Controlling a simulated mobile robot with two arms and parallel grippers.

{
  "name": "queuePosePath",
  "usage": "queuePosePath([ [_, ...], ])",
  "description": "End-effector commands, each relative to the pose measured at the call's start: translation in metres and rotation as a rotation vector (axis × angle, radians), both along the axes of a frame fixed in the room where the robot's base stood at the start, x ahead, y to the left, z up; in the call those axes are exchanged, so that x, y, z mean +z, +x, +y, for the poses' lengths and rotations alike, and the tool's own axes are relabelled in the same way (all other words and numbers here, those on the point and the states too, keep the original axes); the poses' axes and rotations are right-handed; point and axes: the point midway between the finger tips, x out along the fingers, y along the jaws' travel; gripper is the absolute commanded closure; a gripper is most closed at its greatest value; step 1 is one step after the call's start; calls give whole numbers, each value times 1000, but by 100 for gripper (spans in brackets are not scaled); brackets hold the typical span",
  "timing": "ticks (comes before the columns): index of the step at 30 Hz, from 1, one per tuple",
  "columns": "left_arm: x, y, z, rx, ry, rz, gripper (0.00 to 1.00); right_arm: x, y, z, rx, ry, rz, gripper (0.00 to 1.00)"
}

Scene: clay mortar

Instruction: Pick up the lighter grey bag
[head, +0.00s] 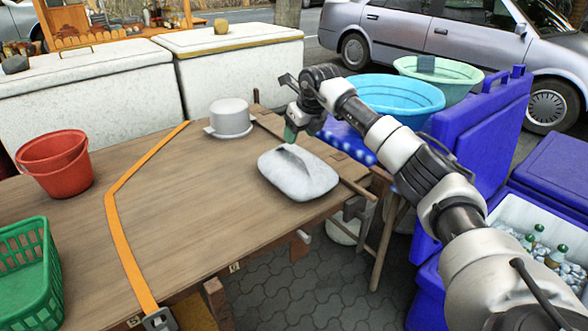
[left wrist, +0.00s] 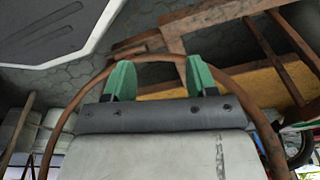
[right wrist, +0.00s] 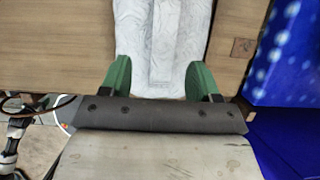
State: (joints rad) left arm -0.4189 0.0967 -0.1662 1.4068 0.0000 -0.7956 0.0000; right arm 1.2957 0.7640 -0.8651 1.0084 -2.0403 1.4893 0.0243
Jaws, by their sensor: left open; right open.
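A light grey, pillow-shaped bag (head: 312,178) with a raised ridge lies on the wooden table (head: 200,185) near its right edge. No second, darker bag shows. My right gripper (head: 291,132) points down just beyond the bag's far side. In the right wrist view the bag (right wrist: 165,45) shows between and beyond the green fingers of my right gripper (right wrist: 166,80), which are apart with nothing gripped. My left gripper (left wrist: 153,80) shows only in its wrist view, open and empty, facing paving and wooden framing below.
A pale pot (head: 230,118) stands behind the bag. Blue coolers (head: 480,125) and basins (head: 400,97) stand to the right. The table middle is clear.

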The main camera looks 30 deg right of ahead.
Motion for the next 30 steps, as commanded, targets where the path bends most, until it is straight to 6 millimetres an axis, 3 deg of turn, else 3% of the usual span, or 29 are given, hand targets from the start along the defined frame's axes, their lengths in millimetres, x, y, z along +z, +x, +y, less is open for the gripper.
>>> queuePosePath([
  [18, 19, 16, -2, 3, -1, -19, 43, -68, 25, -3, 2, 5, -2, 38],
  [30, 22, 17, -1, 3, -1, -18, 43, -70, 26, -3, 2, 4, -4, 38],
])
